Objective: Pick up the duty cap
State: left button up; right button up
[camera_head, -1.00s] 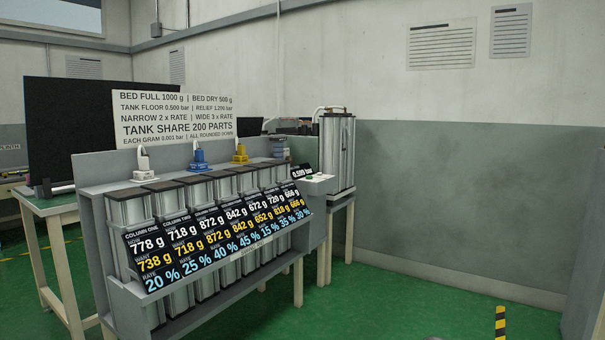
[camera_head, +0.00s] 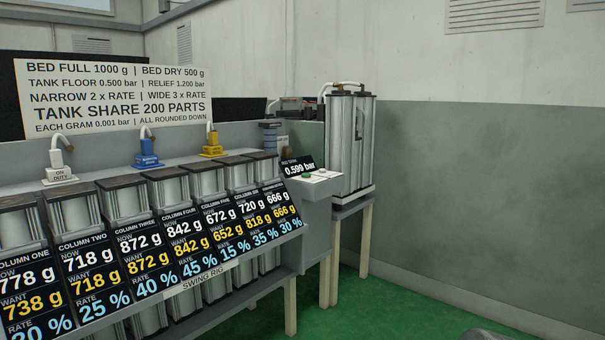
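The duty cap (camera_head: 60,174) is white, carries an "ON DUTY" label and has a pale bent pipe rising from its top. It stands at the left, at the back of the row of columns, near the tops of columns one and two. I cannot tell exactly what it rests on. A blue cap (camera_head: 148,160) and a yellow cap (camera_head: 212,150) of similar shape stand farther right along the same back edge.
The grey swing rig (camera_head: 240,275) holds several columns with number plates. A white sign (camera_head: 115,98) stands behind it. A grey control box (camera_head: 318,190) with a green button and a metal tank (camera_head: 350,145) stand right.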

aim_at(59, 171)
jog(key=i+l+u, duration=0.1)
jog(key=i+l, duration=0.35)
jog(key=l+u, duration=0.1)
jog(key=u, duration=1.3)
